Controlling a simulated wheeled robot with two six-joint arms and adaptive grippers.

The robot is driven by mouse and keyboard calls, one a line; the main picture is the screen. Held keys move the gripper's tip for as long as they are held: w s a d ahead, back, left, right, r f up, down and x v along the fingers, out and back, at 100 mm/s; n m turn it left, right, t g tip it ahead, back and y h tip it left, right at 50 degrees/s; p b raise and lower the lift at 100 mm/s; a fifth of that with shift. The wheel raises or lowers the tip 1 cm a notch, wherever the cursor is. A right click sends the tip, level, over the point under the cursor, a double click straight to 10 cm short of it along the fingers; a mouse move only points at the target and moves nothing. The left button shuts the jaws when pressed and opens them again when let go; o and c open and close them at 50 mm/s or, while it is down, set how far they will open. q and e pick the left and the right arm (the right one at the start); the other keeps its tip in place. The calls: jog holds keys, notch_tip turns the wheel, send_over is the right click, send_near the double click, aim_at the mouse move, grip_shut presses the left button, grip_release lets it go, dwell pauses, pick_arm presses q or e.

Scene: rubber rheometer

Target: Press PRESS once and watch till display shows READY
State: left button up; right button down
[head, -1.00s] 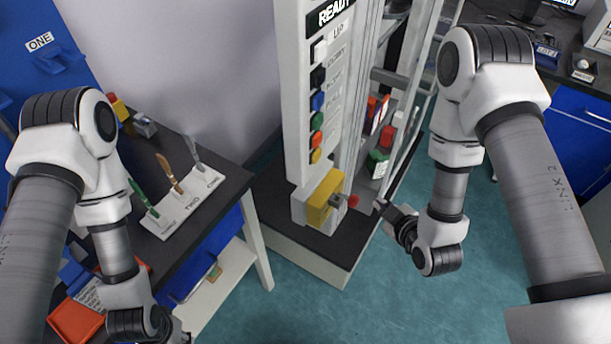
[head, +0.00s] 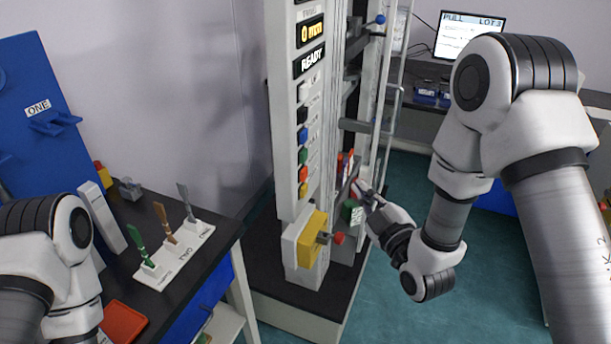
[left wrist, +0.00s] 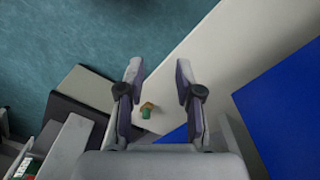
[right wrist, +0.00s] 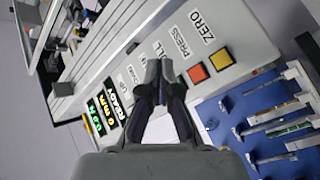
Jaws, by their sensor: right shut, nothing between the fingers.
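The tall white machine panel (head: 291,120) carries a column of coloured buttons. Its display (head: 309,62) reads READY in white on black. It also shows in the right wrist view (right wrist: 124,97). There the orange-red button (right wrist: 197,73) lines up with the PRESS label (right wrist: 181,41), and the yellow button (right wrist: 220,59) with ZERO. The orange button also shows in the head view (head: 303,173). My right gripper (head: 360,191) is shut and empty, right of the panel; its fingertips (right wrist: 160,66) cover part of the button row. My left gripper (left wrist: 158,75) is open and empty.
An amber display (head: 309,31) sits above READY. A yellow block (head: 311,238) and a red knob (head: 338,238) stick out low on the machine. A white rack (head: 176,252) with coloured tools stands on the dark left table. A monitor (head: 470,35) is at the back.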

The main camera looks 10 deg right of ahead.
aim_at(304, 174)
jog(key=w+a+p, duration=0.1)
jog(key=w+a, duration=0.4)
jog(key=a, duration=0.2)
jog(key=shift+a+p, duration=0.15)
jog(key=shift+p, duration=0.2)
jog(key=shift+w, duration=0.1)
dwell(1.1)
jog(key=shift+w+a, duration=0.15)
jog(key=shift+a, duration=0.2)
